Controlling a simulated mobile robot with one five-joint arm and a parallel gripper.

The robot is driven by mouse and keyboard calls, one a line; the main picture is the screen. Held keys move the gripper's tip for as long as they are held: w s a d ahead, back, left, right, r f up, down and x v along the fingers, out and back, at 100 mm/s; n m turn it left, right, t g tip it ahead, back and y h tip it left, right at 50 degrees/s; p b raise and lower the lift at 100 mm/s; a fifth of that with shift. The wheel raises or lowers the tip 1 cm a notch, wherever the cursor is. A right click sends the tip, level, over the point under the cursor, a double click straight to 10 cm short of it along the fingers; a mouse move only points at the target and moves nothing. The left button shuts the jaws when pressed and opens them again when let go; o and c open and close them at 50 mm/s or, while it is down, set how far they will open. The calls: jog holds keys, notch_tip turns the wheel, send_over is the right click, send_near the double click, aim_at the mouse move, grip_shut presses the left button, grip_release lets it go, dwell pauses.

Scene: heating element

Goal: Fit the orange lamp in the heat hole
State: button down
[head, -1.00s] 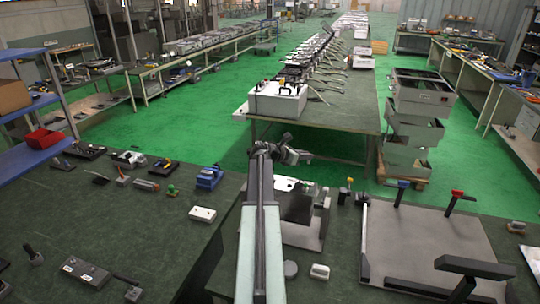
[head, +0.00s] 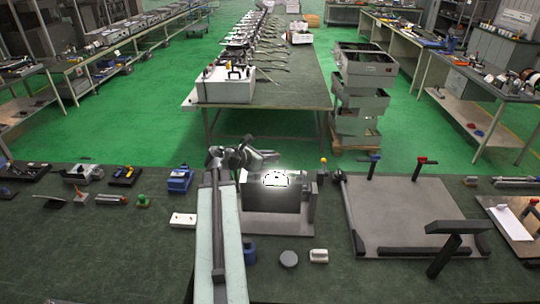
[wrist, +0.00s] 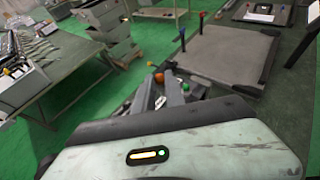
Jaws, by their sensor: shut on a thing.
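A small orange ball-shaped piece (wrist: 158,78), which looks like the orange lamp, shows at the jaws of my gripper (wrist: 163,96) in the wrist view. My gripper is shut on it. In the head view my gripper (head: 264,155) is at the back left of a grey fixture (head: 279,222); the lamp cannot be made out there. The fixture has a dark block and a bright glowing patch (head: 276,179) on its top. I cannot make out the heat hole; my arm hides part of the fixture's left side. A green round spot (wrist: 185,87) shows beside the gripper.
A large grey plate (head: 410,215) with upright handles lies right of the fixture. A round dark puck (head: 289,259) and a white block (head: 319,256) lie in front. A yellow-topped post (head: 323,161) stands behind right. Small parts, including a blue one (head: 180,180), lie left.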

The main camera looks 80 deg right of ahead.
jog(key=b, duration=0.6)
send_over(272, 180)
jog(key=shift+f, duration=2.9)
jog(key=shift+f+b, duration=1.8)
jog(key=shift+f, duration=0.05)
jog(key=c, duration=1.3)
grip_release()
jog(key=shift+r, duration=0.1)
notch_tip(272, 180, up, 9)
jog(key=p, duration=0.9)
jog(key=shift+r, duration=0.15)
